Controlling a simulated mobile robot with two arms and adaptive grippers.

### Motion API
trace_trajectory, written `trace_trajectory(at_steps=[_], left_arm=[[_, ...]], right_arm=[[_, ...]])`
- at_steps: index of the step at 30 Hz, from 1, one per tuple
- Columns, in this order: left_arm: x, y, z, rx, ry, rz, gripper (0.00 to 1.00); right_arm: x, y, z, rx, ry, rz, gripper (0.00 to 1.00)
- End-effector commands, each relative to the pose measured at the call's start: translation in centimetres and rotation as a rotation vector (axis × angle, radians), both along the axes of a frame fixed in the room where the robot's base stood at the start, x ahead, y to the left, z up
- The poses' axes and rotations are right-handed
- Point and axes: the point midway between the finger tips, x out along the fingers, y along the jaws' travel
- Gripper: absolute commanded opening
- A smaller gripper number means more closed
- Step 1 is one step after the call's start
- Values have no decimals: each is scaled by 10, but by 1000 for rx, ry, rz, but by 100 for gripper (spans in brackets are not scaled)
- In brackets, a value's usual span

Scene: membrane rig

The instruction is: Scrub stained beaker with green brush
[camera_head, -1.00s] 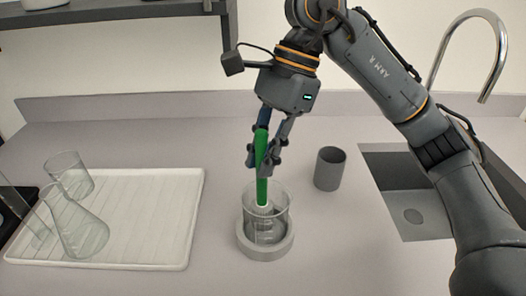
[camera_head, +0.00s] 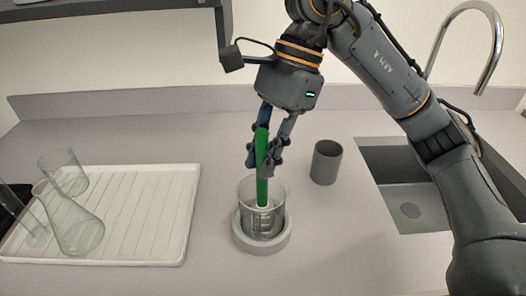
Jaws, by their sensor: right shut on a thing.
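The green brush (camera_head: 262,175) stands nearly upright with its lower end inside the glass beaker (camera_head: 262,222). The brush head is hard to make out through the glass. The beaker stands in a round grey holder (camera_head: 284,240) on the counter and looks darker and greyish low down. My right gripper (camera_head: 264,160) is shut on the green handle above the beaker's rim. My left gripper is not in view.
A white drying tray (camera_head: 140,225) at the left holds a conical flask (camera_head: 78,230) and another glass beaker (camera_head: 66,172). A grey cup (camera_head: 326,162) stands right of the beaker. The sink (camera_head: 408,195) and its curved tap (camera_head: 497,45) are at the right. A dark shelf (camera_head: 110,13) hangs at the upper left.

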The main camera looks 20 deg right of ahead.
Motion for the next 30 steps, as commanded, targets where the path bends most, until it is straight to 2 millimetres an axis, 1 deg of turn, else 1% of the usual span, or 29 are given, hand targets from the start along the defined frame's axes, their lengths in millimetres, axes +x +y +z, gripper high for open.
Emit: trace_trajectory(at_steps=[20,22,26,30], left_arm=[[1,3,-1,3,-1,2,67],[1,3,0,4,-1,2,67],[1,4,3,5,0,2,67],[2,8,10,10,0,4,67]], right_arm=[[-2,18,0,0,-1,1,0],[-2,17,0,0,-1,0,0],[-2,17,5,0,-1,0,0],[-2,17,14,0,0,-1,0]])
